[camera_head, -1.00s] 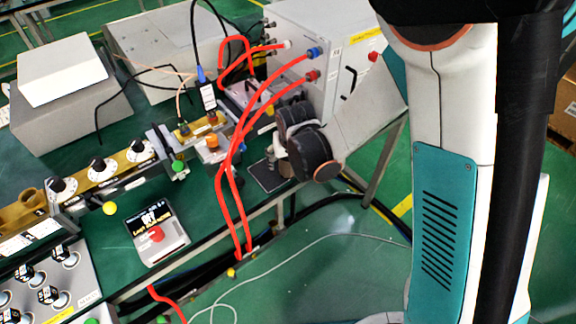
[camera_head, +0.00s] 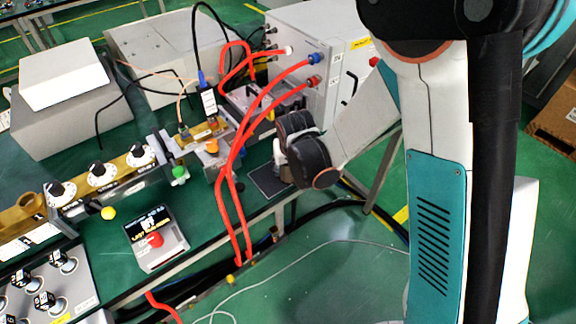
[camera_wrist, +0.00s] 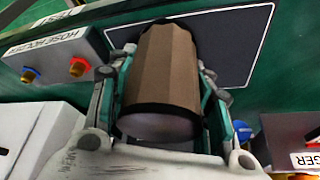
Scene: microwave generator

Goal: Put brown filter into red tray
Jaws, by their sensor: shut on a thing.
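The brown filter (camera_wrist: 165,65) is a ribbed brown cylinder with a dark lower rim, in the middle of the wrist view. My gripper (camera_wrist: 163,62) is shut on it, one finger on each side. The filter's far end overlaps a dark rectangular pad (camera_wrist: 235,45) on the green bench; I cannot tell whether it touches the pad. In the head view the pad (camera_head: 265,183) lies near the bench edge, beside my dark wrist, which hides the filter and fingers there. I cannot make out a red tray in either view.
A hose holder (camera_wrist: 55,50) with brass fittings stands left of the filter in the wrist view. Red hoses (camera_head: 228,165) run from the grey cabinet (camera_head: 325,40) past my wrist to the bench edge. A small device with a red button (camera_head: 156,240) sits further left.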

